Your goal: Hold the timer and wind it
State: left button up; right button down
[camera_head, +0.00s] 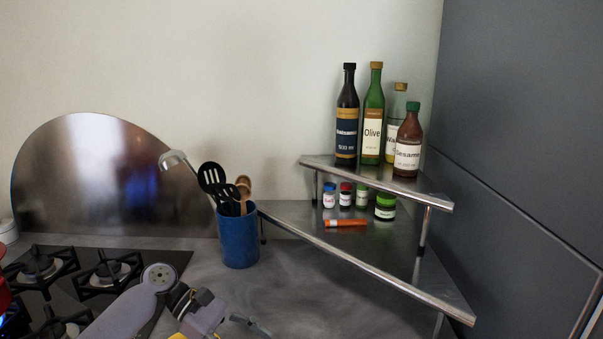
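I cannot make out a timer for certain in this view. My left arm comes in from the lower left, and my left gripper (248,323) is at the bottom edge, low over the counter and in front of the blue utensil cup. The picture edge cuts it off, so whether it is open or shut does not show. My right gripper is not in view.
A black gas hob (95,270) is at the left, with a red object (3,290) cut off there. A blue utensil cup (238,238) stands mid-counter. A metal corner shelf (390,268) carries bottles and spice jars. The counter (300,285) between is clear.

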pick_arm(q)
jog(key=shift+d+f, duration=0.15)
jog(key=b+x, duration=0.5)
jog(key=shift+s, duration=0.35)
jog(key=shift+d+f+b, duration=0.25)
jog(key=shift+d+b, duration=0.1)
jog(key=shift+b, duration=0.2)
jog(key=shift+s+d+r+p, duration=0.1)
jog(key=shift+s+d+p, duration=0.25)
jog(key=shift+d+p, duration=0.65)
jog(key=shift+s+p, duration=0.1)
jog(key=shift+p, duration=0.4)
jog(key=shift+s+d+f, duration=0.1)
jog(key=shift+d+f, duration=0.2)
jog(key=shift+f, duration=0.1)
jog(key=shift+d+f, duration=0.25)
jog(key=shift+d, duration=0.05)
jog(key=c, duration=0.7)
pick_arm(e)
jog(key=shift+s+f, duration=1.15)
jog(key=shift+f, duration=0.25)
